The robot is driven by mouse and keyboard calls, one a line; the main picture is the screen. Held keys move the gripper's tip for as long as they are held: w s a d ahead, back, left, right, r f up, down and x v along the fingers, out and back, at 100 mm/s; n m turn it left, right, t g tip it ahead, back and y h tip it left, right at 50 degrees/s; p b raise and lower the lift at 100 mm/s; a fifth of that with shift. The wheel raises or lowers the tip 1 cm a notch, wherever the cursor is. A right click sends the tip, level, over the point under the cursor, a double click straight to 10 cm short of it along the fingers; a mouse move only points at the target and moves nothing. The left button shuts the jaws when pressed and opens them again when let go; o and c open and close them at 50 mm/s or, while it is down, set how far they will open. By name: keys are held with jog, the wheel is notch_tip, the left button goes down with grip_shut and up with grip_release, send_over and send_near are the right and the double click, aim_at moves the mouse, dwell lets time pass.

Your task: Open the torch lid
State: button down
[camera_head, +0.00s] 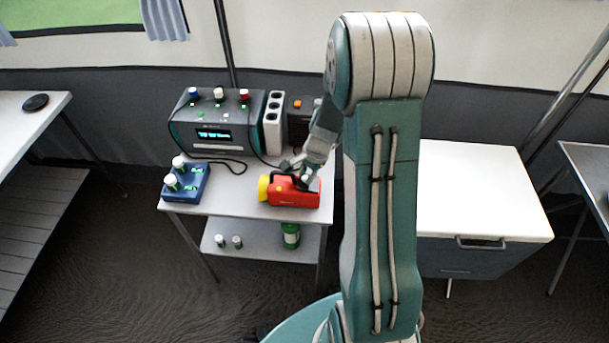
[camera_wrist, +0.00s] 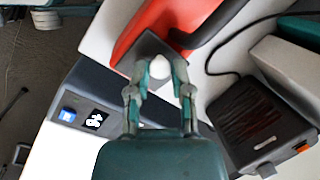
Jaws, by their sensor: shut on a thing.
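The torch (camera_head: 292,196) is red with a yellow head at its left end and lies on the table. In the wrist view, its red body (camera_wrist: 150,22) runs up out of the frame, with a black handle along it. A dark grey lid (camera_wrist: 146,47) with a white knob (camera_wrist: 160,67) covers the near end. My gripper (camera_wrist: 160,74) is shut on the lid at the white knob. In the head view, my gripper (camera_head: 302,180) reaches the torch from above and right, and the lid is mostly hidden there.
A blue box (camera_head: 186,183) with white-capped parts is at left. Cables lie between them. A green lantern (camera_head: 290,236) stands on the lower shelf. A white cabinet (camera_head: 480,190) is at right.

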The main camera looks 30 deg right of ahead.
jog(key=d+t+y, duration=0.1)
jog(key=y, duration=0.1)
jog(key=s+d+r+t+y, duration=0.1)
jog(key=shift+s+t+y, duration=0.1)
jog(key=shift+t+y, duration=0.2)
jog(key=shift+y, duration=0.1)
jog(key=shift+s+d+f+t+y, duration=0.3)
jog(key=shift+s+d+t+y, duration=0.3)
jog(key=shift+t+y, duration=0.85)
jog(key=shift+s+d+f+t+y, duration=0.4)
jog(key=shift+d+t+y, duration=0.4)
jog(key=shift+y, duration=1.15)
jog(key=shift+s+d+f+t+y, duration=0.2)
jog(key=shift+s+d+t+y, duration=0.45)
jog(key=shift+t+y, duration=0.8)
jog(key=shift+w+y, duration=0.1)
jog(key=shift+y, duration=0.25)
jog(key=c, duration=0.5)
grip_release()
jog(key=shift+c, duration=0.2)
jog(key=shift+d, duration=0.1)
jog(key=v, duration=1.2)
jog(key=shift+w+d, duration=0.1)
jog(key=shift+r, duration=0.1)
